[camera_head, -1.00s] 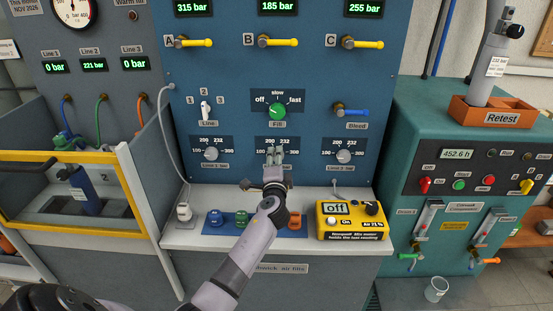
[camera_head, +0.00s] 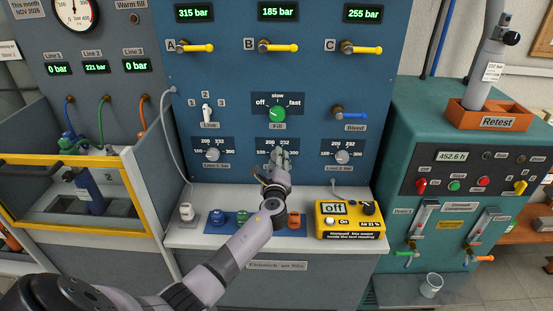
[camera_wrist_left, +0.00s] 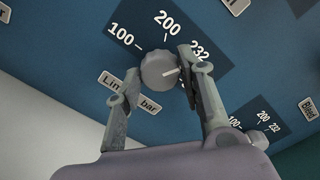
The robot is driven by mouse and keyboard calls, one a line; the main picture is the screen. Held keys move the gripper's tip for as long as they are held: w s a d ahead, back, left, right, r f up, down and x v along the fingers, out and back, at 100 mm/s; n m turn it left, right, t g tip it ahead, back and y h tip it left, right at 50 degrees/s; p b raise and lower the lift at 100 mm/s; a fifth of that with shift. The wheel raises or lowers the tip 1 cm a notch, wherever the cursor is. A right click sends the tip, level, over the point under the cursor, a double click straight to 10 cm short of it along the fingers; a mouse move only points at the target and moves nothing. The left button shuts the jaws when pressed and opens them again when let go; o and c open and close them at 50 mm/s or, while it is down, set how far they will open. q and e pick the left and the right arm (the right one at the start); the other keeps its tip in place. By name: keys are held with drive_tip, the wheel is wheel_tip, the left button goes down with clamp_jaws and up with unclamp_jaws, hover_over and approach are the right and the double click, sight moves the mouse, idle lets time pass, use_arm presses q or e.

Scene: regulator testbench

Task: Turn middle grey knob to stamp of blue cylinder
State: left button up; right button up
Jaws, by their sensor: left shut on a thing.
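The middle grey knob (camera_wrist_left: 158,70) sits on a dark dial plate marked 100, 200 and 232 in the left wrist view. Its white line points right, roughly toward the 232 side. My left gripper (camera_head: 280,155) covers this knob in the head view; its fingers (camera_wrist_left: 158,80) are shut around the knob in the wrist view. The blue cylinder (camera_head: 90,188) leans in the yellow-framed bay at left; I cannot read a stamp on it. My right gripper is not in view.
Similar grey knobs sit at left (camera_head: 212,155) and right (camera_head: 343,157) of the middle one. A yellow meter (camera_head: 350,220) stands on the ledge (camera_head: 190,237). A grey cylinder (camera_head: 487,75) with a 232 bar label stands in the orange Retest tray (camera_head: 495,122).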

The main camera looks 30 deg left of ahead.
use_arm(q)
drive_tip(key=shift+f+m, duration=0.1)
drive_tip(key=shift+m, duration=0.4)
drive_tip(key=o, duration=1.1)
drive_tip(key=shift+o, duration=0.2)
drive_tip(key=v, duration=1.2)
drive_tip(key=shift+s, duration=0.1)
